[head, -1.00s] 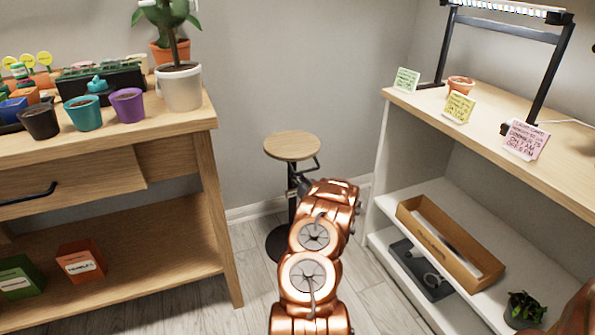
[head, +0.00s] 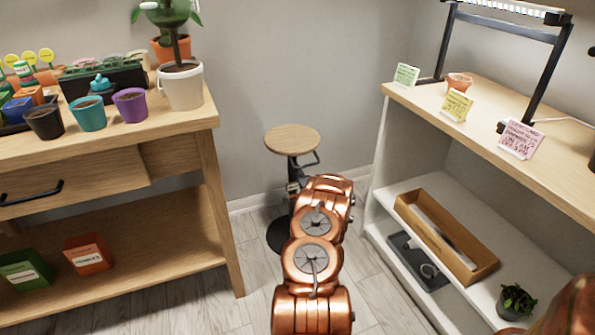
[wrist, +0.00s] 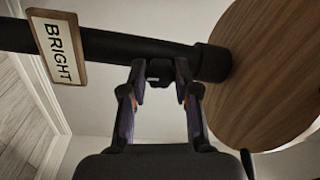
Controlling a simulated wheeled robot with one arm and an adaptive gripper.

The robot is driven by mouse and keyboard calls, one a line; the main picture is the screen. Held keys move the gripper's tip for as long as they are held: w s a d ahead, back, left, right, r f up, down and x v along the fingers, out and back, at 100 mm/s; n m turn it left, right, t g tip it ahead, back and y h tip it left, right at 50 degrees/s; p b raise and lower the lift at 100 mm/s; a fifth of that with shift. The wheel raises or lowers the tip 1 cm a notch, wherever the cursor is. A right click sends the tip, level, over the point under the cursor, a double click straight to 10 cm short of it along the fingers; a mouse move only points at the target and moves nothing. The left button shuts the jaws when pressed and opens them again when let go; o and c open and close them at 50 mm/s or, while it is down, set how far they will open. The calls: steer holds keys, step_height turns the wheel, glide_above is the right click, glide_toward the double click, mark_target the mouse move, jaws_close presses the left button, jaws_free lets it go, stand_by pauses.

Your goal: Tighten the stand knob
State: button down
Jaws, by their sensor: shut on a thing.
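The stand has a round wooden top (head: 292,139) on a dark post and a dark round base (head: 278,237). In the head view my copper arm covers part of the post and hides my gripper and the knob. In the wrist view the dark post (wrist: 110,43) runs sideways to the round top (wrist: 270,75). The small dark knob (wrist: 158,72) sits at the post, between the fingertips. My gripper (wrist: 160,80) is shut on the knob. A label reading "BRIGHT" (wrist: 57,46) is on the post, left of the fingers.
A wooden bench (head: 180,125) with potted plants is on the left. A white shelf unit (head: 385,145) with a wooden top, a lamp frame (head: 548,80) and cards is on the right. The stand is between them, near the wall, with bare floor in front.

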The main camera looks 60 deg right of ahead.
steer(key=m, duration=0.6)
steer(key=m+g, duration=0.1)
steer(key=m, duration=0.6)
steer(key=shift+m+h, duration=0.3)
steer(key=shift+h, duration=0.1)
steer(key=c, duration=0.9)
jaws_free()
steer(key=shift+o, duration=0.2)
steer(key=v, duration=1.2)
steer(key=shift+s, duration=0.15)
